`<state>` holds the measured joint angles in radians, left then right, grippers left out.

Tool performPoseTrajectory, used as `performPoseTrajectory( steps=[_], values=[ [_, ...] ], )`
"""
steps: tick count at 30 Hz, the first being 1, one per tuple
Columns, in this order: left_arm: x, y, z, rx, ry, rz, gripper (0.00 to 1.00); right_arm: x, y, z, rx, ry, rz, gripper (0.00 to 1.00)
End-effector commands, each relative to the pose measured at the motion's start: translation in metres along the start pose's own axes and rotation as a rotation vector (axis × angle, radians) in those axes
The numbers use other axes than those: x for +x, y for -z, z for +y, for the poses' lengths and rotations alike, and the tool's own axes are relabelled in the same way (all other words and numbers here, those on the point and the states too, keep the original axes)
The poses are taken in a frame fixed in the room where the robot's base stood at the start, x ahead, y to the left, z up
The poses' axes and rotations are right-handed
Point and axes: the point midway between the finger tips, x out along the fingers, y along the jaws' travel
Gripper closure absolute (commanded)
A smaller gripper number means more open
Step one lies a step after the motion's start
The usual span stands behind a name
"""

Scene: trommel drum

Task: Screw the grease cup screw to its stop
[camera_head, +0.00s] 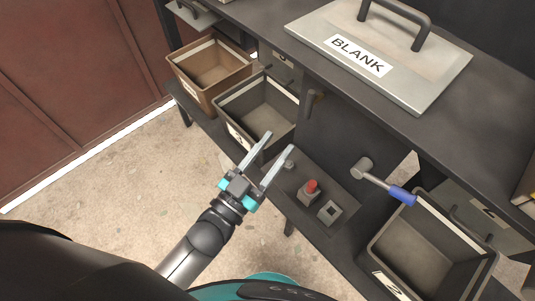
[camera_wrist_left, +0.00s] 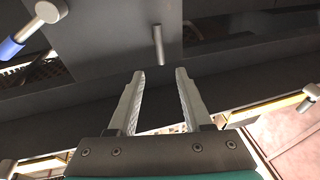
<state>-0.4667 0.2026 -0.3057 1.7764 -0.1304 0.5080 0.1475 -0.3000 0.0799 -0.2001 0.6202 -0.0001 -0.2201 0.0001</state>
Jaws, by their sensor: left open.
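No part is labelled as the grease cup screw, so I cannot tell for sure which it is. One candidate is a grey round head with a blue-handled bar (camera_head: 385,183) on the dark front of the bench; it also shows at the upper left of the left wrist view (camera_wrist_left: 30,27). A short dark peg (camera_head: 312,100) sticks out of the same front. A grey peg (camera_wrist_left: 158,46) shows beyond my fingertips in the left wrist view. My left gripper (camera_head: 279,143) is open and empty, with its fingers towards the bench. My right gripper is not in view.
A control box (camera_head: 330,207) with a red button (camera_head: 311,187) is right of my left gripper. A brown bin (camera_head: 205,83) and two grey bins (camera_head: 230,101) (camera_head: 441,289) stand below the bench. A plate marked BLANK (camera_head: 440,80) lies on top. The floor at left is clear.

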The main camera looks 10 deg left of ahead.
Motion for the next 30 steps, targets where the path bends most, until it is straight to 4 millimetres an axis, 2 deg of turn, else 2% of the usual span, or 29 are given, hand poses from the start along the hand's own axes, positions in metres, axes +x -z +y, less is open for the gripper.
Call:
performPoseTrajectory(
  steps=[6, 24, 27, 29, 30],
  values=[
    [-0.018, 0.000, 0.000, 0.000, 0.000, 0.001, 0.50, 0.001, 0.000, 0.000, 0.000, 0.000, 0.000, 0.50],
    [-0.019, 0.000, 0.000, 0.000, 0.000, 0.000, 0.50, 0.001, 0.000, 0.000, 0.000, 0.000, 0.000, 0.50],
    [-0.021, -0.015, -0.002, 0.000, 0.008, -0.036, 0.50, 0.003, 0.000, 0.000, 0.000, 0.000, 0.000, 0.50],
    [-0.026, -0.036, -0.005, 0.000, 0.019, -0.088, 0.50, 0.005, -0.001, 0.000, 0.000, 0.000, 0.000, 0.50],
    [-0.031, -0.056, -0.008, 0.000, 0.030, -0.139, 0.50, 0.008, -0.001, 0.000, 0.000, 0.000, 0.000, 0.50]
  ],
)
